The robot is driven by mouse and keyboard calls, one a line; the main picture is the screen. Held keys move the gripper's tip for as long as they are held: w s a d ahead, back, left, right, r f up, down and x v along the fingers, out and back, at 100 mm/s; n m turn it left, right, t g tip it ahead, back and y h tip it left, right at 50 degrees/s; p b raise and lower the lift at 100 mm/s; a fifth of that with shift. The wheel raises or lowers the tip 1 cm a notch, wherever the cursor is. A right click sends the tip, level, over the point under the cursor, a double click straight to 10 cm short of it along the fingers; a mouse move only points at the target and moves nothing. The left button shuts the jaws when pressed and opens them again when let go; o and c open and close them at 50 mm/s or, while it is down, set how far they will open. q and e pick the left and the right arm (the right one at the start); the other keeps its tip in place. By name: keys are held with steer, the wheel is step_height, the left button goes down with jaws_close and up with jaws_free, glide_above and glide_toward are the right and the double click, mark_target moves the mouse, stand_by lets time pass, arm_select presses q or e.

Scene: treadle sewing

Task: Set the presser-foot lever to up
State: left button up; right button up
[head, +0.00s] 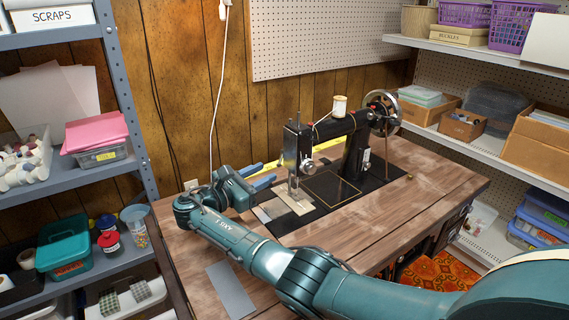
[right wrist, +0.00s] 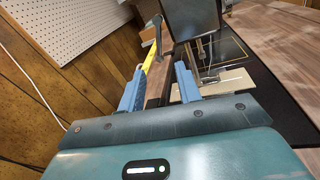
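The black sewing machine (head: 345,128) stands on the wooden table, its head (head: 297,143) at the left end over a pale plate (head: 290,203). The head is also in the right wrist view (right wrist: 192,17). My right gripper (head: 268,172) is behind and left of the head, its two blue fingers pointing toward it. In the right wrist view the fingers (right wrist: 159,70) are apart with nothing gripped. A dark, rounded-end bar (right wrist: 157,24) beside the head shows beyond the fingertips; I cannot tell if it is the presser-foot lever. The lever is not clear in the head view. My left gripper is out of view.
A yellow strip (head: 323,143) runs along the table's back edge, by the wood-panelled wall. A grey flat piece (head: 230,290) lies at the table's front left. Shelves stand on both sides. The tabletop right of the machine (head: 440,185) is clear.

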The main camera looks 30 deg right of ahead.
mark_target(281, 158)
steer(key=b+x, duration=0.1)
steer(key=x, duration=0.7)
steer(key=shift+d, duration=0.1)
jaws_close()
